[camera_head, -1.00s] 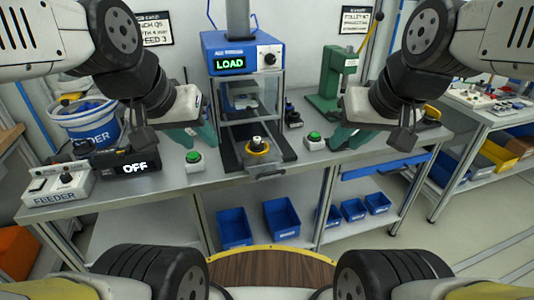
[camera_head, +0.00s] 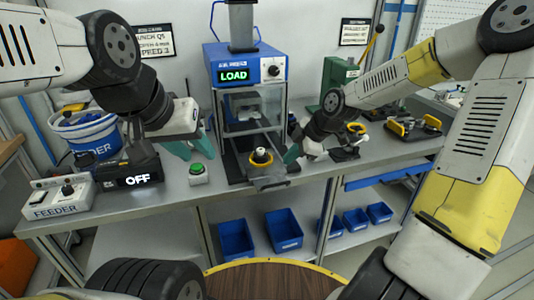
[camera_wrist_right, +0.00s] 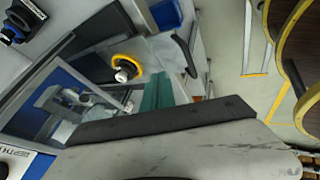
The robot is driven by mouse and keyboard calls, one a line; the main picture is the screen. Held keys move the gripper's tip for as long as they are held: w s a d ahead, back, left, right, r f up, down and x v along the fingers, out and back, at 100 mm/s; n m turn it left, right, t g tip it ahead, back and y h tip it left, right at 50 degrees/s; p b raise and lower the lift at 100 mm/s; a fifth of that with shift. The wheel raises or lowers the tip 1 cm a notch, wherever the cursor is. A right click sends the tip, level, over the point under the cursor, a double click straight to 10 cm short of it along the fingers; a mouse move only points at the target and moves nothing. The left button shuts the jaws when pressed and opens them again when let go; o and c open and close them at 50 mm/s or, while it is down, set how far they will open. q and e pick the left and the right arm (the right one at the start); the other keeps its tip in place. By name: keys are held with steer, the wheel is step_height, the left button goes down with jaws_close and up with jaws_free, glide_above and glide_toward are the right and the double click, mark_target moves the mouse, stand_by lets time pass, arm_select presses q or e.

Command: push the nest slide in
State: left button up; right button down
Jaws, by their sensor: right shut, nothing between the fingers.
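The nest slide (camera_head: 270,183) sticks out toward me from the blue-topped press (camera_head: 245,66), whose display reads LOAD. Its yellow-ringed nest (camera_head: 261,157) holds a small upright part with a dark tip. The nest also shows in the right wrist view (camera_wrist_right: 124,67). My right gripper (camera_head: 292,154) is shut and empty, just right of the nest. Its teal fingers (camera_wrist_right: 158,92) lie together in the right wrist view; I cannot tell whether they touch the slide. My left gripper (camera_head: 190,146) hangs left of the press, teal fingers apart, with nothing visible between them.
The feeder box (camera_head: 62,196), the OFF display (camera_head: 131,172) and a blue bucket (camera_head: 88,135) are at the left. Blue bins (camera_head: 284,229) sit on the lower shelf.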

steer(key=w, duration=0.1)
glide_toward(261, 168)
steer(key=shift+n+y, duration=0.4)
steer(key=f, duration=0.1)
steer(key=s+f, duration=0.1)
steer(key=f, duration=0.1)
steer(key=s+a+f, duration=0.1)
steer(key=f, duration=0.1)
steer(key=w, duration=0.2)
steer(key=shift+w+a+r, duration=0.2)
steer(key=shift+w+a, duration=0.1)
steer(key=shift+w, duration=0.05)
arm_select(q)
steer(key=shift+a, duration=0.1)
arm_select(e)
steer(key=shift+w+a, duration=0.2)
steer(key=shift+w, duration=0.3)
